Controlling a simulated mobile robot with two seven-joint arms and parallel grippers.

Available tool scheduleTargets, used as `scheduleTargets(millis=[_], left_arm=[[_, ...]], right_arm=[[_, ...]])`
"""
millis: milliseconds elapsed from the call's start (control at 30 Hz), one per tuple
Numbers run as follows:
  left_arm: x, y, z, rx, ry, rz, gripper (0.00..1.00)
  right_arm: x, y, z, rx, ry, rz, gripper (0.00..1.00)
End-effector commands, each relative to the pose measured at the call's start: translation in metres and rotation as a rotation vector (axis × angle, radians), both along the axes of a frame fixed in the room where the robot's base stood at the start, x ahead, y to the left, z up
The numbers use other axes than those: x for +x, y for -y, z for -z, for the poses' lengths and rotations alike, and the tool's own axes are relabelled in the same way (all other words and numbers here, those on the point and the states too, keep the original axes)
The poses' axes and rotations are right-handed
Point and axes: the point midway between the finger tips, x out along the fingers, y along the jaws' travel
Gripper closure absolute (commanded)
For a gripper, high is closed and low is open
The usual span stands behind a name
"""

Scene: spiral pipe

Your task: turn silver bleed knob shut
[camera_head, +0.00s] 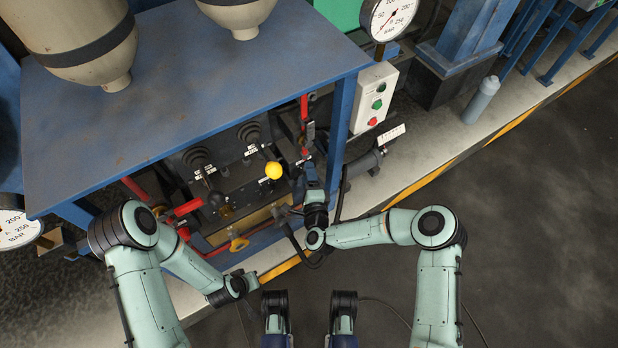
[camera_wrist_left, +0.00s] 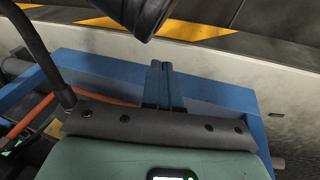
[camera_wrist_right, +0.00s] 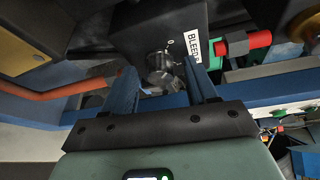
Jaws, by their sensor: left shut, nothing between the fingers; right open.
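The silver bleed knob (camera_wrist_right: 160,72) shows in the right wrist view, on the underside of a dark block (camera_wrist_right: 150,30) beside a white label (camera_wrist_right: 192,45) reading "BLEED". My right gripper (camera_wrist_right: 160,68) is open, with one finger to each side of the knob in that view. Whether the fingers touch it I cannot tell. In the head view my right gripper (camera_head: 309,172) is at the front right of the valve panel, and the knob cannot be made out there. My left gripper (camera_wrist_left: 161,68) is shut and empty, low in front of the bench, away from the knob.
An orange pipe (camera_wrist_right: 65,92) runs at left. Floor (camera_head: 540,220) at right is clear.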

Motion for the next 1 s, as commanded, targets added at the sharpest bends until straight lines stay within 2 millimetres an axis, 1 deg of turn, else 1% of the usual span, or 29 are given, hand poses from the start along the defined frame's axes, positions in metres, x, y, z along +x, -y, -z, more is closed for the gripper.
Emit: scheduleTargets(millis=[67,167,267,500,600,700,833,1000], left_arm=[[0.000,0.000,-0.001,-0.001,0.000,0.000,1.00],[-0.002,0.002,-0.005,-0.004,-0.003,0.004,1.00],[-0.005,0.005,-0.012,-0.011,-0.007,0.009,1.00],[-0.024,0.016,-0.025,-0.037,-0.059,0.031,1.00],[-0.031,0.019,-0.029,-0.045,-0.077,0.037,1.00],[-0.035,0.021,-0.031,-0.051,-0.088,0.042,1.00],[-0.038,0.023,-0.033,-0.055,-0.096,0.045,1.00],[-0.039,0.023,-0.033,-0.056,-0.099,0.046,1.00]], right_arm=[[-0.003,0.000,-0.001,0.000,0.000,-0.001,0.42],[-0.013,0.001,-0.002,0.000,-0.001,-0.002,0.42],[-0.030,0.005,-0.006,0.001,-0.002,-0.002,0.42],[-0.085,0.014,-0.011,0.002,-0.004,-0.002,0.42],[-0.103,0.018,-0.013,-0.001,-0.004,-0.001,0.42],[-0.118,0.019,-0.014,0.000,-0.003,-0.002,0.42],[-0.128,0.022,-0.015,0.000,-0.002,0.000,0.42],[-0.131,0.023,-0.015,0.000,0.000,0.001,0.42]])
